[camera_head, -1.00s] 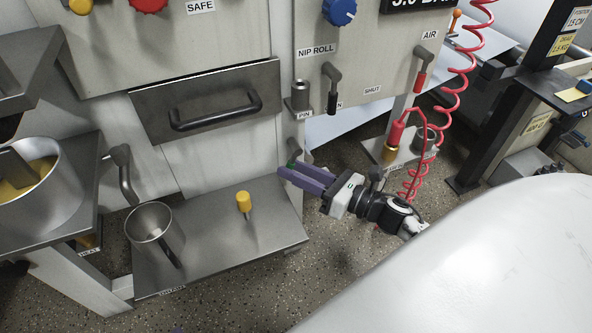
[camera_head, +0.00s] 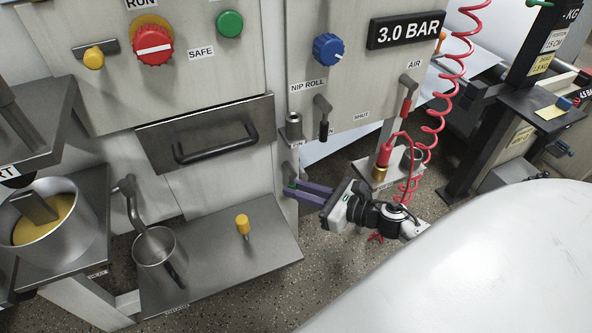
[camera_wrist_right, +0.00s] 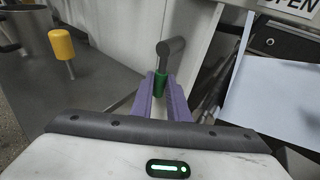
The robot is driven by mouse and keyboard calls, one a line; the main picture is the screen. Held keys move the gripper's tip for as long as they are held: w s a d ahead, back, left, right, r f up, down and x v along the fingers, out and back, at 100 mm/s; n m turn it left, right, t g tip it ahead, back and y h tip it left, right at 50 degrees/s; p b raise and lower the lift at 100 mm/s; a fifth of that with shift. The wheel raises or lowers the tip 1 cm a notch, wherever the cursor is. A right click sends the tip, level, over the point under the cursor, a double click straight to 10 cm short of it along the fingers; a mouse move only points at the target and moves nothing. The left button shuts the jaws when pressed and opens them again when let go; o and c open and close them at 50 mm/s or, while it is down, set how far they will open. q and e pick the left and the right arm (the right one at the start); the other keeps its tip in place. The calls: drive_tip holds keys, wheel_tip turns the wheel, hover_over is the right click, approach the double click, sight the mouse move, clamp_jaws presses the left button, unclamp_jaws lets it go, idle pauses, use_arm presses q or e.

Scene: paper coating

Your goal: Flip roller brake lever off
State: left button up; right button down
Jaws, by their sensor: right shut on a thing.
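A small lever with a grey pivot and a green grip (camera_wrist_right: 160,85) stands between the purple fingertips of my right gripper (camera_wrist_right: 160,94) in the right wrist view. No label naming it as the brake lever is readable. In the head view my right gripper (camera_head: 291,190) reaches in from the right, below the pin holder. It is shut on the green grip, most of which the fingers hide there. My left gripper is not in view.
The nip roll lever (camera_head: 323,117) with a black grip and the air lever (camera_head: 407,97) with a red grip are above. A yellow knob (camera_head: 242,224) stands on the metal shelf (camera_head: 232,262). A coiled red hose (camera_head: 458,75) hangs right. A large white roll (camera_head: 480,265) fills the lower right.

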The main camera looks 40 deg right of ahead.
drive_tip(key=shift+d, duration=0.1)
drive_tip(key=c, duration=1.7)
unclamp_jaws()
drive_tip(key=shift+s, duration=0.15)
drive_tip(key=p+v, duration=0.1)
drive_tip(key=v, duration=0.9)
